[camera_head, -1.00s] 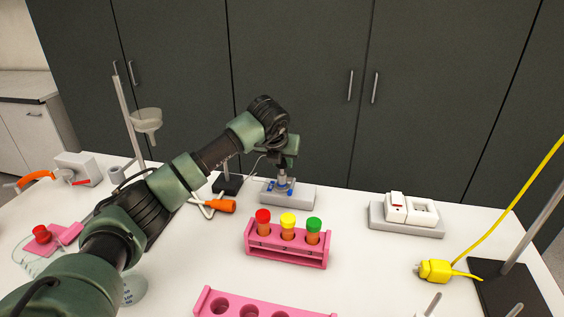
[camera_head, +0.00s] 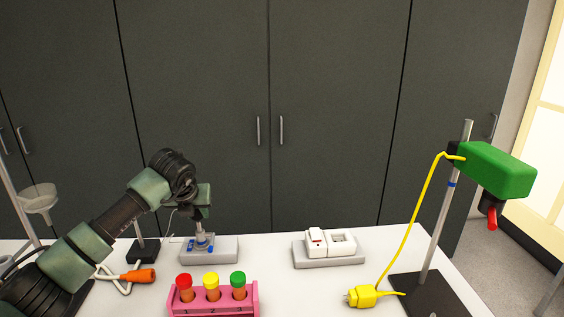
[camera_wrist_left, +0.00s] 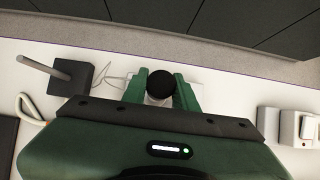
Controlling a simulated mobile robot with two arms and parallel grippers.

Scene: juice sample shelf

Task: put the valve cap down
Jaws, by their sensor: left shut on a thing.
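My left gripper (camera_head: 203,214) points down over a grey-white base block (camera_head: 228,252) at the back of the table. In the left wrist view its two green fingers (camera_wrist_left: 161,92) are shut on the valve cap, whose round black top (camera_wrist_left: 160,83) shows between them. In the head view a metallic piece with blue parts (camera_head: 203,246) shows below the gripper, at the block's top. I cannot tell whether the cap touches the block. My right gripper is not in view.
A pink rack (camera_head: 213,300) with three capped tubes stands in front. A white switch box (camera_head: 330,240) on a grey plate is to the right. A yellow plug (camera_head: 362,296) and a stand with a green device (camera_head: 495,170) are further right. An orange-ended cable (camera_head: 140,276) lies left.

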